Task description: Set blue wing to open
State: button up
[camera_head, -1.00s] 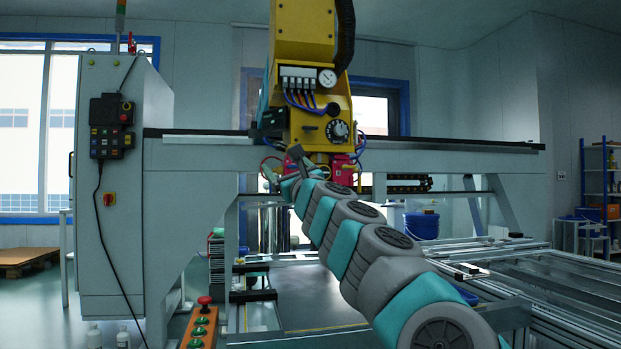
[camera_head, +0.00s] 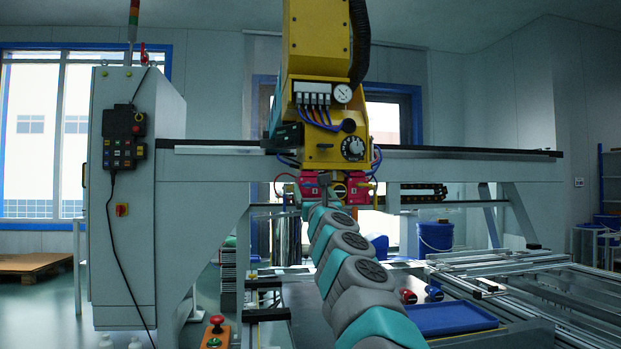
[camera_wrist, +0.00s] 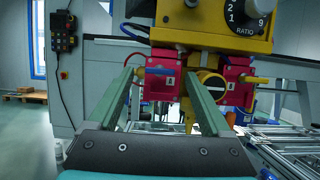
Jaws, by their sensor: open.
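The blue wing (camera_wrist: 161,71) is a small blue bar lying roughly level across the front of the left red valve block (camera_wrist: 160,86), under the yellow head. My gripper (camera_wrist: 159,75) is open and empty. In the wrist view its two long grey-green fingers point forward, one on each side of the left block and the blue wing. I cannot tell how far the fingertips are from the wing. In the head view the left red block (camera_head: 309,184) is above my arm's end, and the wing is too small to make out.
A round yellow-and-black knob (camera_wrist: 210,85) sits between the blocks, close to my right finger. Above are the yellow head (camera_head: 322,130) and hoses. A blue tray (camera_head: 452,318) lies on the right.

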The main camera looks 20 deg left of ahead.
aim_at(310, 185)
jog(key=shift+p+x, duration=1.3)
jog(key=shift+x, duration=0.3)
jog(key=shift+f, duration=0.1)
jog(key=shift+c, duration=0.3)
grip_shut()
